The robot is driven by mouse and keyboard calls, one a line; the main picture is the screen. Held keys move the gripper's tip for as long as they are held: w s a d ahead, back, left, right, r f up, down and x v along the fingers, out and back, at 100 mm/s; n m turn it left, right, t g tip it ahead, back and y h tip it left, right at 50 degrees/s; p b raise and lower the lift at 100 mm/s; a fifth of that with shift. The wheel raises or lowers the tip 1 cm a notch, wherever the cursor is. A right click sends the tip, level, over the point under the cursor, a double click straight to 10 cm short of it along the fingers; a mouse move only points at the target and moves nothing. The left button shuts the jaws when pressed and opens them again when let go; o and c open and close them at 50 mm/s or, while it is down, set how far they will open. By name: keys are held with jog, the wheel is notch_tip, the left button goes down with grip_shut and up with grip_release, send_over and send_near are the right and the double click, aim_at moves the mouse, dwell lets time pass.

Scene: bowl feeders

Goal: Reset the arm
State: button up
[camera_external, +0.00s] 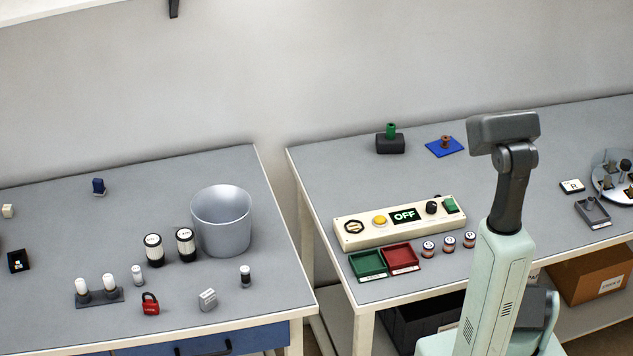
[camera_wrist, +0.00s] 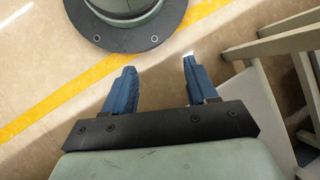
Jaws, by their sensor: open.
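My gripper (camera_wrist: 159,70) shows in the wrist view with two blue fingers wide apart and nothing between them. It points down over bare floor, beside a round dark base plate of mine. In the external view my pale green arm (camera_external: 497,285) stands in front of the right table, but I cannot make out the gripper's fingers there.
The right table (camera_external: 330,180) carries a control panel (camera_external: 370,231) reading OFF, a green tray (camera_external: 367,264) and a red tray (camera_external: 401,257). The left table (camera_external: 60,245) carries a grey bin (camera_external: 221,222) and a red padlock (camera_external: 150,303). A cardboard box (camera_external: 590,273) sits below.

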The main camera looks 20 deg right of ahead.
jog(key=s+a+n+g+h, duration=0.1)
jog(key=s+a+n+h, duration=0.2)
jog(key=s+a, duration=0.4)
jog(key=shift+s+a+r+n+g+h, duration=0.3)
jog(key=shift+a+r+g+h, duration=0.15)
jog(key=shift+a, duration=0.1)
dwell(0.4)
